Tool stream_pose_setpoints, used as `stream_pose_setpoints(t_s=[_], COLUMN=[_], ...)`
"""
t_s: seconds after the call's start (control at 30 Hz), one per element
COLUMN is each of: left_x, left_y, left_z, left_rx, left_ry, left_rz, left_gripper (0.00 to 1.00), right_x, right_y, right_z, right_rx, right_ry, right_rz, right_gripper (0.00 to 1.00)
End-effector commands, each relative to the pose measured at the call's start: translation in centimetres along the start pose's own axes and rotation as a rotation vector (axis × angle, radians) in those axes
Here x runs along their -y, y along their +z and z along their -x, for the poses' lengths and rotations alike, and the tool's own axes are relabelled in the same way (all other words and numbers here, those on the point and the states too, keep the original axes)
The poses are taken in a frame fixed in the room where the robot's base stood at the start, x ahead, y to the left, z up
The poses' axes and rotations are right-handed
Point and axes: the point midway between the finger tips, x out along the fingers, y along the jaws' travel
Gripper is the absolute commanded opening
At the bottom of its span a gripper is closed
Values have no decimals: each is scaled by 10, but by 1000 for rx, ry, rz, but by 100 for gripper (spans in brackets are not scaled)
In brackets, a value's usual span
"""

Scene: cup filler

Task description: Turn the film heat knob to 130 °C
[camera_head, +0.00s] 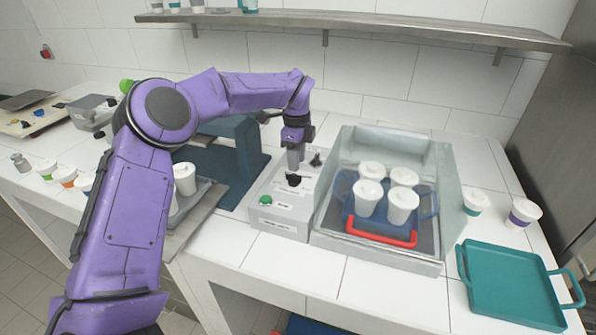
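A grey control box (286,211) stands on the counter left of the clear-walled chamber. Its sloped top carries a black knob (293,180) near the front and another black knob (316,160) farther back on the right. The labels are too small to read, so I cannot tell which is the film heat knob or its setting. My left gripper (295,163) points down over the box, close behind the front knob and left of the back one. Its fingers may hide part of the panel. I cannot tell whether they are parted or touch anything. My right gripper is out of view.
A teal tray (512,285) lies right; a teal machine (240,150) stands left. A shelf (380,24) hangs above.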

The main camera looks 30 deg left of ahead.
Motion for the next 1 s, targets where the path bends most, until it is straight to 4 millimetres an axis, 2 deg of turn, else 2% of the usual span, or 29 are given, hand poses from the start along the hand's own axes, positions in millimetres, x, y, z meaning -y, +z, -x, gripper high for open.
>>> stream_pose_setpoints(t_s=[0.1,0.23,0.37,0.57,0.6,0.7,1.0], left_x=[-1,0,0,1,1,1,0], left_y=[0,-1,-2,-1,-1,-1,-1], left_z=[-23,-42,-51,-52,-52,-52,-52], left_rx=[1,1,0,0,0,0,1], left_ry=[4,1,0,-1,-1,-1,-1], left_rz=[-1,-2,-3,-3,-3,-3,-15], left_gripper=[38,38,38,38,32,0,0], right_x=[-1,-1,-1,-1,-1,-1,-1], right_y=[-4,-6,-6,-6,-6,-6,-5], right_z=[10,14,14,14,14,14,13], right_rx=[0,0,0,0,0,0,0], right_ry=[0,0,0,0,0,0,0], right_rz=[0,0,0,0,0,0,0], right_gripper=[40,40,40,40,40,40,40])
